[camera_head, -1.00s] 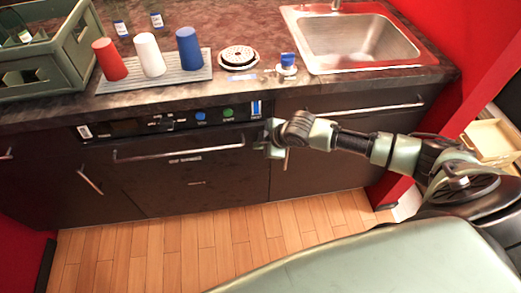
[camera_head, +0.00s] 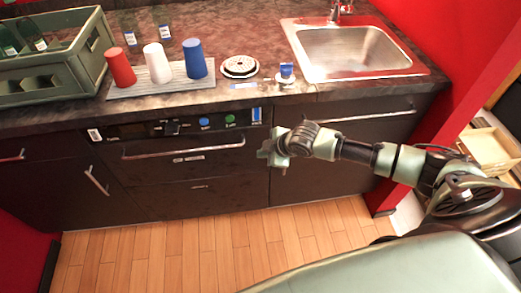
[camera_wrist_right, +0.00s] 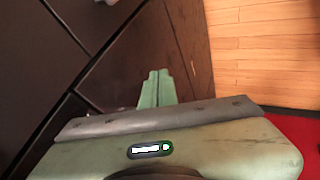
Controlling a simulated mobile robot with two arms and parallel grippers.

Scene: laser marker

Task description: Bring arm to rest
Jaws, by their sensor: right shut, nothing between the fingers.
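My right gripper (camera_head: 268,154) hangs in front of the dark cabinet below the counter, at the right end of the appliance front. Its arm comes in from the right edge of the head view. In the right wrist view its two green fingers (camera_wrist_right: 157,88) lie together, shut with nothing between them. Dark cabinet fronts and the wood floor show beyond them. My left gripper is not in view.
The counter holds a green crate (camera_head: 88,75), red (camera_head: 121,68), white (camera_head: 157,63) and blue (camera_head: 195,58) cups on a grey mat (camera_head: 140,92), a round disc (camera_head: 239,67) and a sink (camera_head: 350,48). An open drawer (camera_head: 488,150) is at right. The floor (camera_head: 180,245) is clear.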

